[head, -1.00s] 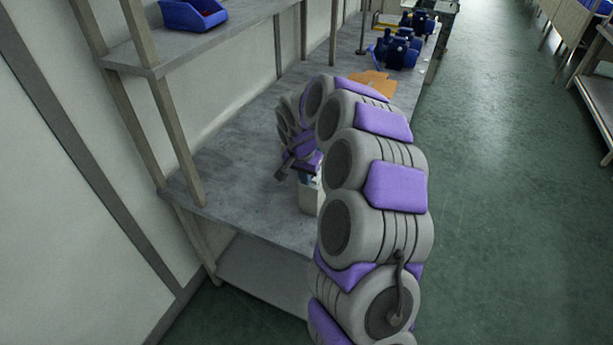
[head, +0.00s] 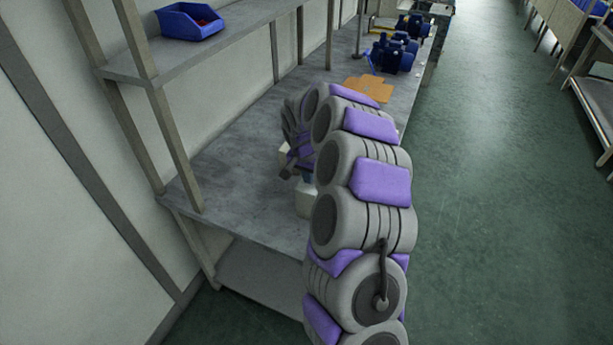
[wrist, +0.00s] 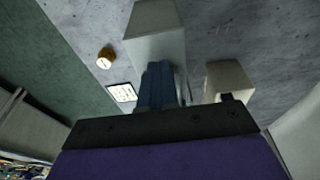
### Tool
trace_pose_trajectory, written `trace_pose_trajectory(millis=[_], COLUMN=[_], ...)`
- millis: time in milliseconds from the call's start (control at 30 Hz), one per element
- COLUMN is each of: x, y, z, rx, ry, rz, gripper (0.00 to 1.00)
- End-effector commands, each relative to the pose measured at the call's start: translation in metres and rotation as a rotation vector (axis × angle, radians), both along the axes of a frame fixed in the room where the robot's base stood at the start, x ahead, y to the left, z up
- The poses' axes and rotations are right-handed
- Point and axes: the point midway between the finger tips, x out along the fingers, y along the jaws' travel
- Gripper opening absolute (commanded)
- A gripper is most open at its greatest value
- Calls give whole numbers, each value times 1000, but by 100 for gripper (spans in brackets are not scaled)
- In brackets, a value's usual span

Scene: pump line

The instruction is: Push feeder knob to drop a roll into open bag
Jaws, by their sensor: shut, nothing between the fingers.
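My gripper shows in the wrist view (wrist: 160,68) as blue fingers held together, with nothing seen between them. Their tips are in front of a pale box (wrist: 155,25); I cannot tell if they touch it. A second pale block (wrist: 228,78) stands to the right, with a small dark part at its lower edge, half hidden by my wrist. I cannot make out a feeder knob or an open bag for certain. A brown round piece (wrist: 104,57) and a white printed card (wrist: 122,93) lie to the left. In the head view a pale box (head: 305,201) stands below my gripper (head: 304,176), partly hidden by my arm.
The grey bench (head: 235,170) is bare on its left part. A flat orange-brown carton (head: 368,88) and blue pumps (head: 392,54) lie farther along it. A blue bin (head: 190,21) sits on the upper shelf.

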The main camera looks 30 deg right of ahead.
Motion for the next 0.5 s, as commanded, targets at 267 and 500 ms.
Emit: trace_pose_trajectory(millis=[267,500], x=[6,10], y=[-8,-14], z=[2,2], rx=[0,-1], ry=[-2,-4], rz=[-2,-2], gripper=[0,0])
